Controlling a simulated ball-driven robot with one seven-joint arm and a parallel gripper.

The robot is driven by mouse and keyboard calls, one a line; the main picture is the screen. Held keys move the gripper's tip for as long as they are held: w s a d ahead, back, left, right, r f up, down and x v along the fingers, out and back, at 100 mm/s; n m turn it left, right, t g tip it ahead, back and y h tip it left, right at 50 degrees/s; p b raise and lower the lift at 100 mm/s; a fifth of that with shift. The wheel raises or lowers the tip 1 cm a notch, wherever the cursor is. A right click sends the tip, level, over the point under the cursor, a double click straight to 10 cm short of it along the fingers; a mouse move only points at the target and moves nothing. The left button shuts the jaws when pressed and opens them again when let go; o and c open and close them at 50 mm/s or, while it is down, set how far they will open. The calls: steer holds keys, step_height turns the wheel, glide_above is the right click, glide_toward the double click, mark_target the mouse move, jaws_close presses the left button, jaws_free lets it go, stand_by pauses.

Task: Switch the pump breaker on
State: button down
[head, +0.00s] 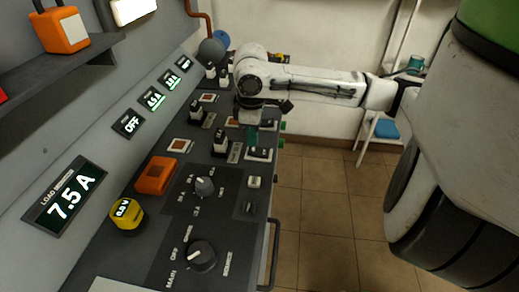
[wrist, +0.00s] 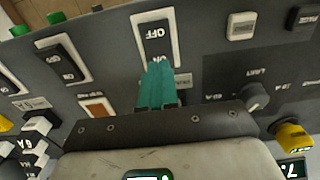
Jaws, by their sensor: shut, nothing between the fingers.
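My gripper (head: 251,138), with teal fingers, is shut and empty over the breaker row of the sloped panel. In the wrist view its fingertips (wrist: 158,68) are at the near end of a black rocker breaker (wrist: 155,38) in a white frame. The same breaker shows in the head view (head: 259,154), just below the fingertips. I cannot tell whether they touch. I cannot read a pump label.
A display (head: 132,124) reads OFF; a load display (head: 72,194) reads 7.5 A. Knobs (head: 201,255) and (head: 205,187), a yellow button (head: 127,215) and an orange block (head: 157,175) stand on the panel. A handrail (head: 274,250) runs along its front. The tiled floor (head: 315,220) is clear.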

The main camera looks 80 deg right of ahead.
mark_target(253, 149)
steer(key=shift+f+b, duration=0.55)
steer(key=shift+f, duration=0.4)
stand_by(0.5)
steer(key=shift+r, duration=0.1)
steer(key=shift+r+p, duration=3.4)
steer(key=shift+r, duration=0.05)
